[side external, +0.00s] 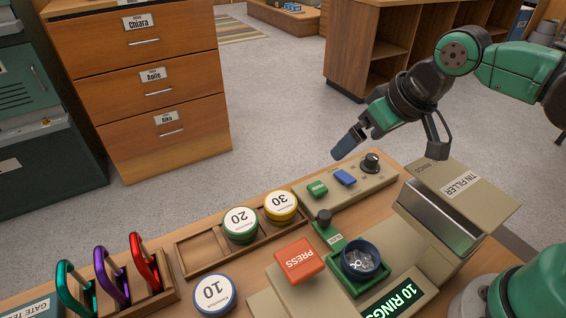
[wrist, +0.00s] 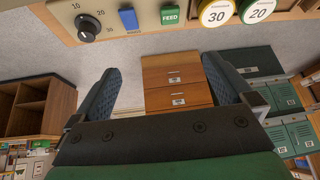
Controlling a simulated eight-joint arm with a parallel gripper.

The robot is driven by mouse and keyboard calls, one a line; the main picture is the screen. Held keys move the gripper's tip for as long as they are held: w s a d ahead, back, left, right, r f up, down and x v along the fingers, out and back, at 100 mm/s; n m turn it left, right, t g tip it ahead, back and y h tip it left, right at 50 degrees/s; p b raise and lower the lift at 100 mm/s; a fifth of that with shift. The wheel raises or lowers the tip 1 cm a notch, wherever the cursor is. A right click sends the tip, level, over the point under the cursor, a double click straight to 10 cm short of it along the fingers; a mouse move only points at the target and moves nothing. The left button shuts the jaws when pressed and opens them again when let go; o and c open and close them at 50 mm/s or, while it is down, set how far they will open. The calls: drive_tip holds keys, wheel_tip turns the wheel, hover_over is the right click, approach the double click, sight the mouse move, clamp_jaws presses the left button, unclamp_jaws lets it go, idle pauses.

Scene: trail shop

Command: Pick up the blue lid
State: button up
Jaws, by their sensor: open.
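The blue lid (side external: 214,294), a round white-topped lid with a blue rim marked 10, lies flat on the counter at the bottom of the side view, in front of the wooden tray. It does not show in the wrist view. My gripper (side external: 394,148) is up and to the right of it, above the back edge of the counter and well apart from the lid. Its two fingers are spread wide with nothing between them, as the wrist view (wrist: 166,88) also shows.
The wooden tray (side external: 200,250) holds a green lid (side external: 240,225) and a yellow lid (side external: 281,206); its left slot is empty. Carabiners (side external: 110,278) stand left. The tin filler (side external: 450,215), press button (side external: 299,260) and blue tin (side external: 361,262) with rings are right.

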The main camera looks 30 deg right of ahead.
drive_tip(key=w+a+n+g, duration=0.2)
drive_tip(key=a, duration=0.6)
drive_tip(key=n+g+h, duration=0.1)
drive_tip(key=n+g, duration=0.2)
drive_tip(key=g, duration=0.1)
hover_over(213, 292)
wheel_tip(213, 292, down, 8)
drive_tip(key=shift+r, duration=0.1)
drive_tip(key=shift+f, duration=0.4)
wheel_tip(213, 292, down, 5)
drive_tip(key=shift+r, duration=0.1)
drive_tip(key=c, duration=1.1)
